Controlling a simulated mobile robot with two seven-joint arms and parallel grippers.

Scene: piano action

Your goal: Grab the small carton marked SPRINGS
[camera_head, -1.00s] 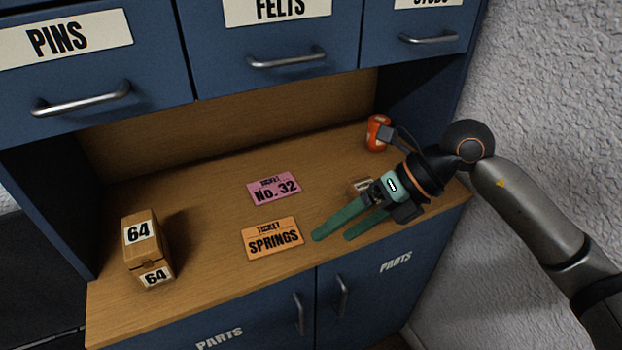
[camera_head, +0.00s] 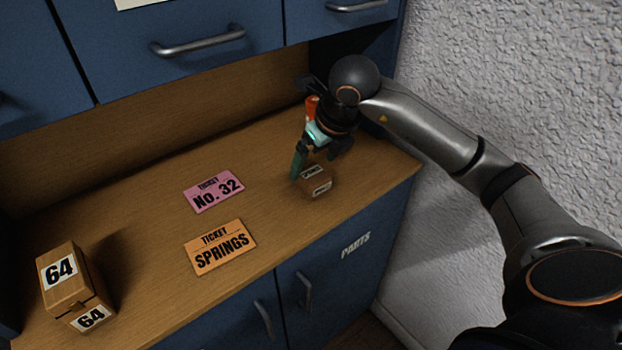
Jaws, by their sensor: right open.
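A small brown carton (camera_head: 314,183) with white labels sits on the wooden counter at the right; its lettering is too small to read surely. My right gripper (camera_head: 299,166) is open, with its green fingers pointing down close to the carton's left and back side. One finger shows clearly; the other is mostly hidden. I cannot tell whether a finger touches the carton. An orange ticket (camera_head: 221,247) marked SPRINGS lies flat on the counter, left of the carton. My left gripper is not in view.
A pink ticket (camera_head: 213,191) marked No. 32 lies behind the orange one. A larger carton (camera_head: 75,286) marked 64 stands at the left. Blue drawers (camera_head: 190,35) overhang the back; a rough white wall (camera_head: 500,80) borders the right.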

